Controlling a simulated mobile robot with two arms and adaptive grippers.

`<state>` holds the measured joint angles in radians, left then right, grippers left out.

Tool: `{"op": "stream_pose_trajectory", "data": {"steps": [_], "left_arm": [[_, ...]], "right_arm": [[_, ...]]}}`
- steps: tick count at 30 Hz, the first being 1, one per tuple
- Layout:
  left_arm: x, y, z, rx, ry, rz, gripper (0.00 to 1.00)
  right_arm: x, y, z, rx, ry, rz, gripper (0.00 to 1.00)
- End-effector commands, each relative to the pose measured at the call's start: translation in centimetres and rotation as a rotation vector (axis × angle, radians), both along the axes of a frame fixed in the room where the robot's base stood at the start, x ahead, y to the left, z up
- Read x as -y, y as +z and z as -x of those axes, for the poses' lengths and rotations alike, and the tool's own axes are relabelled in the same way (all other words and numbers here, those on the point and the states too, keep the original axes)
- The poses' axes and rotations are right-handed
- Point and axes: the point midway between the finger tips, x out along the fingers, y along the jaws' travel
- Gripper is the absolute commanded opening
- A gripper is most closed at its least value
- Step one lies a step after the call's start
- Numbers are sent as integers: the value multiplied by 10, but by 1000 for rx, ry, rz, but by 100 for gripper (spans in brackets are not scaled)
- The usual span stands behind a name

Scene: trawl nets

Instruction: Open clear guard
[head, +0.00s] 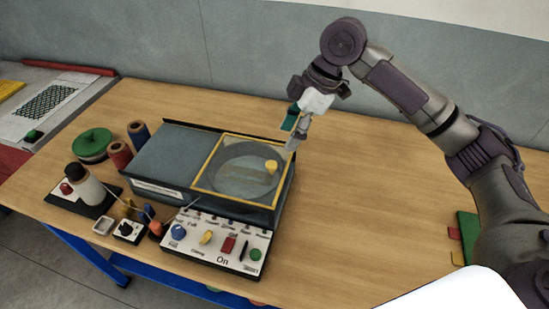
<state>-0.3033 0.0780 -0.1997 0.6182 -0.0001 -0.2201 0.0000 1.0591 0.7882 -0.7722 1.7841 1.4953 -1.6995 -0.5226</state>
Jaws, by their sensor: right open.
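The clear guard (226,181) is a see-through panel in a yellow frame on top of the grey machine (172,157). It lies flat and looks closed over a round opening. A yellow knob (271,166) shows near its right side. My right gripper (291,134) is open and empty, above the guard's back right corner, pointing down. I cannot tell how far above the frame its fingertips are. My left gripper is not in view.
A control panel (215,243) with coloured buttons and knobs faces front. Spools (120,155), a green round reel (92,144) and a bottle (86,183) crowd the machine's left. The wooden table (360,210) is clear to the right, up to a green item (468,236).

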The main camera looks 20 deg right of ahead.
Motion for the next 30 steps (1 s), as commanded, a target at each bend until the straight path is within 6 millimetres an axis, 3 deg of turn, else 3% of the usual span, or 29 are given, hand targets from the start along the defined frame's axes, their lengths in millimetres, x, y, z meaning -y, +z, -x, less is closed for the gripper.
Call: {"op": "stream_pose_trajectory", "data": {"steps": [6,12,18,26,30], "left_arm": [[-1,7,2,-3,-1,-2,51],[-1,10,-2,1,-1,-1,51],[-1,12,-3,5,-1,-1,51],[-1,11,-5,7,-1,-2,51],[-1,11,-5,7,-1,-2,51]], "right_arm": [[-19,-44,-2,-5,2,0,53],[-30,-72,-5,-2,2,0,53],[-34,-84,-7,0,0,0,53],[-35,-85,-7,0,1,0,53],[-35,-85,-7,1,1,0,32]]}}
